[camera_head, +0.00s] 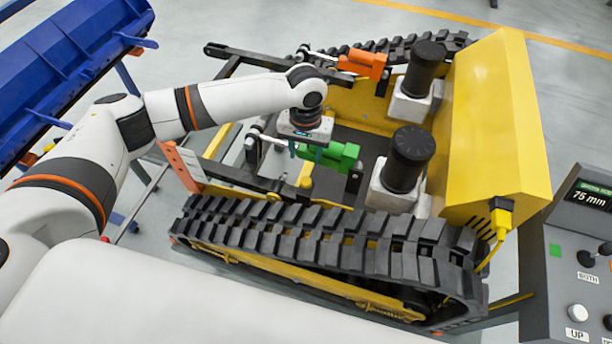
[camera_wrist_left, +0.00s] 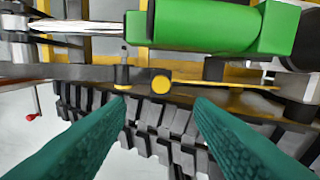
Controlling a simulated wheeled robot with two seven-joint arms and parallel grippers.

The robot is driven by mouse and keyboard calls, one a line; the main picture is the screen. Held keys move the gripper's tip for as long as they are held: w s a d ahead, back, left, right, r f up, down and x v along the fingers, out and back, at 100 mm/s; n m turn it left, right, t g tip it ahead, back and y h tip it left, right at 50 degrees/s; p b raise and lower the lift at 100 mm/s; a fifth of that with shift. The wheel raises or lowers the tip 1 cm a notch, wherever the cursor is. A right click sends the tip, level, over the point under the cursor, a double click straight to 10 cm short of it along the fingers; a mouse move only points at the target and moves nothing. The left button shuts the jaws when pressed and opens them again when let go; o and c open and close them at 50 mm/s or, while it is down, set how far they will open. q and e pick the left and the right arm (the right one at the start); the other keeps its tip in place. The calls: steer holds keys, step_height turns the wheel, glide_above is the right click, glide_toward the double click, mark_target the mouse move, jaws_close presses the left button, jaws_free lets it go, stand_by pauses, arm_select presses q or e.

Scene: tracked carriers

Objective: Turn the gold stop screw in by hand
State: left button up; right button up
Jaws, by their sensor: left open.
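A round gold screw head (camera_wrist_left: 161,84) sits on the dark bar beside the near track in the left wrist view. My left gripper (camera_head: 297,150) hangs over the carrier near the green cylinder. In the left wrist view its teal fingers (camera_wrist_left: 160,100) are spread and empty, with the gold head between and beyond their tips. My right gripper is not in view.
The green cylinder (camera_head: 330,154) lies close beside my left gripper. An orange cylinder (camera_head: 363,63), two black-capped posts (camera_head: 408,150) and a yellow housing (camera_head: 495,130) are farther off. The near track (camera_head: 330,245) runs in front. A control box (camera_head: 580,250) reads 75 mm.

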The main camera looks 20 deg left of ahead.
mark_target(306, 181)
arm_select(q)
step_height(306, 181, down, 11)
steer(key=shift+f+p, duration=0.1)
steer(key=shift+p, duration=0.8)
steer(key=shift+d, duration=0.1)
steer(key=c, duration=1)
steer(key=shift+m, duration=0.4)
steer(key=shift+s+m, duration=0.1)
steer(key=shift+m, duration=0.6)
steer(key=m, duration=0.3)
steer(key=shift+p, duration=0.4)
steer(key=m, duration=0.5)
steer(key=shift+m, duration=0.4)
